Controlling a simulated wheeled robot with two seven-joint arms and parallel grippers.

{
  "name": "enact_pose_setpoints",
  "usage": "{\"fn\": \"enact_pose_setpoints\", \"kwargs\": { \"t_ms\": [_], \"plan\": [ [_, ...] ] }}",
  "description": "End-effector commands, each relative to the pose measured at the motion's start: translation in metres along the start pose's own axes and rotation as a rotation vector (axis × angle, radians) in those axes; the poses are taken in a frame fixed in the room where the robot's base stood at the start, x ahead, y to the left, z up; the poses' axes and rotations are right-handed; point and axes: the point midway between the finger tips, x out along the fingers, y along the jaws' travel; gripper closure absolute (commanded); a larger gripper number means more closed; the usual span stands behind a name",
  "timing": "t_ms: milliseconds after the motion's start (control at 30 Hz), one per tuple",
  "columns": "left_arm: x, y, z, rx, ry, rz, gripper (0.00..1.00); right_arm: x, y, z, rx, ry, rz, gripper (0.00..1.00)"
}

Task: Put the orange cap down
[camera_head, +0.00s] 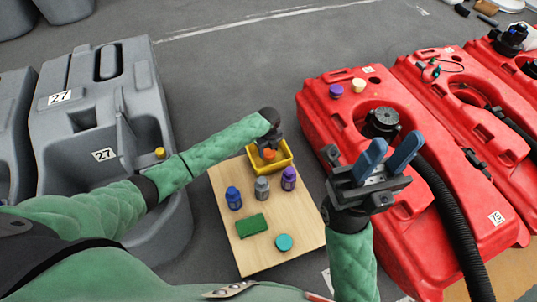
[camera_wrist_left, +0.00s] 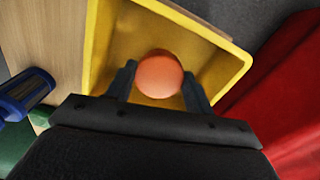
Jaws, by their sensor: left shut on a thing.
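The orange cap (camera_head: 269,154) is between the fingers of my left gripper (camera_head: 268,148), over the yellow tray (camera_head: 285,167). In the left wrist view the round orange cap (camera_wrist_left: 158,74) sits between the two dark fingertips of the left gripper (camera_wrist_left: 159,84), which is shut on it. The yellow tray (camera_wrist_left: 215,48) surrounds it in that view. I cannot tell whether the cap touches the tray floor. My right gripper (camera_head: 386,155) is open and empty, its blue fingers spread, in front of the red tank.
The wooden board (camera_head: 250,259) holds a blue bottle (camera_head: 233,198), a grey bottle (camera_head: 262,189), a purple bottle (camera_head: 288,178), a green sponge (camera_head: 252,225) and a teal disc (camera_head: 283,243). A grey tank (camera_head: 70,130) stands left, red tanks (camera_head: 330,107) right.

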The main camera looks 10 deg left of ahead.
Motion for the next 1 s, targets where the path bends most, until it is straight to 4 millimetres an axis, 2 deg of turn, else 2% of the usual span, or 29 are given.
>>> {"fn": "enact_pose_setpoints", "kwargs": {
  "t_ms": [33, 133, 533, 567, 667, 1000],
  "plan": [
    [0.011, 0.000, -0.001, 0.000, 0.002, 0.001, 0.75, -0.004, 0.000, 0.000, 0.005, 0.001, 0.001, 0.64],
    [0.022, 0.000, -0.001, 0.000, 0.002, 0.001, 0.75, -0.006, -0.001, 0.001, 0.013, 0.003, 0.004, 0.64],
    [0.025, 0.000, -0.001, 0.001, 0.001, 0.001, 0.75, -0.003, -0.002, 0.001, 0.017, 0.008, 0.003, 0.64],
    [0.026, 0.000, -0.001, 0.001, 0.001, 0.000, 0.44, -0.003, -0.002, 0.001, 0.017, 0.008, 0.003, 0.64],
    [0.025, 0.000, -0.001, 0.001, 0.001, 0.000, 0.26, -0.003, -0.002, 0.001, 0.017, 0.008, 0.003, 0.64],
    [0.023, 0.000, 0.000, 0.000, 0.000, 0.000, 0.26, -0.005, -0.002, 0.001, 0.016, 0.004, 0.004, 0.64]
  ]
}}
